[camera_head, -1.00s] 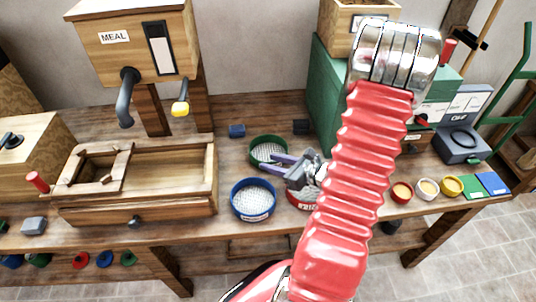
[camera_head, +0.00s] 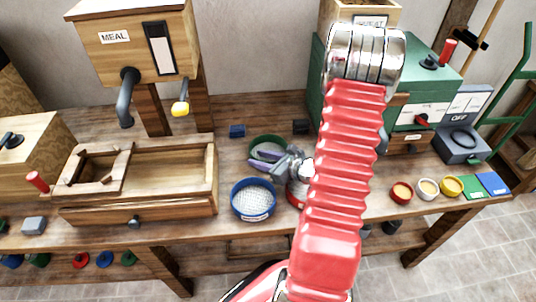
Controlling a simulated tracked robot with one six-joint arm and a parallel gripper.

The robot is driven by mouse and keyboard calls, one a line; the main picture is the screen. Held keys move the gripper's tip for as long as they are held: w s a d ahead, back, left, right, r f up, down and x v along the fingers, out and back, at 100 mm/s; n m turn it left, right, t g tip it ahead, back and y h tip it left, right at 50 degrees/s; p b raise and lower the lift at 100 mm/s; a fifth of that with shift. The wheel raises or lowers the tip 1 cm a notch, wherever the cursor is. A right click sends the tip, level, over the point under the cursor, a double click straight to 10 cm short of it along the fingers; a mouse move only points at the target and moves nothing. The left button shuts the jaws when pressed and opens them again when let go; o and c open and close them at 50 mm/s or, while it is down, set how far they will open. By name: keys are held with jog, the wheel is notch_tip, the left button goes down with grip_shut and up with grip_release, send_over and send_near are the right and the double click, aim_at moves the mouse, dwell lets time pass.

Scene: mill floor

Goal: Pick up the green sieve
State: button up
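The green sieve (camera_head: 267,138) is a round green ring with a pale mesh, standing on the wooden bench right of the wooden trough. My gripper (camera_head: 259,161) has two purple fingers that reach left across the near side of this sieve. The fingers are apart, so the gripper looks open. They cover part of the mesh and the near rim, and I cannot tell whether they touch the sieve. A blue sieve (camera_head: 252,215) stands just in front of it. A red sieve (camera_head: 293,201) is mostly hidden behind my arm.
A wooden trough (camera_head: 140,208) stands on the left, below the meal bin (camera_head: 130,45). A green mill housing (camera_head: 317,85) is behind my arm. Several small bowls (camera_head: 427,189) stand at the right.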

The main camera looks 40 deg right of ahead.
jog(key=shift+x, duration=0.8)
jog(key=shift+c, duration=0.2)
grip_shut()
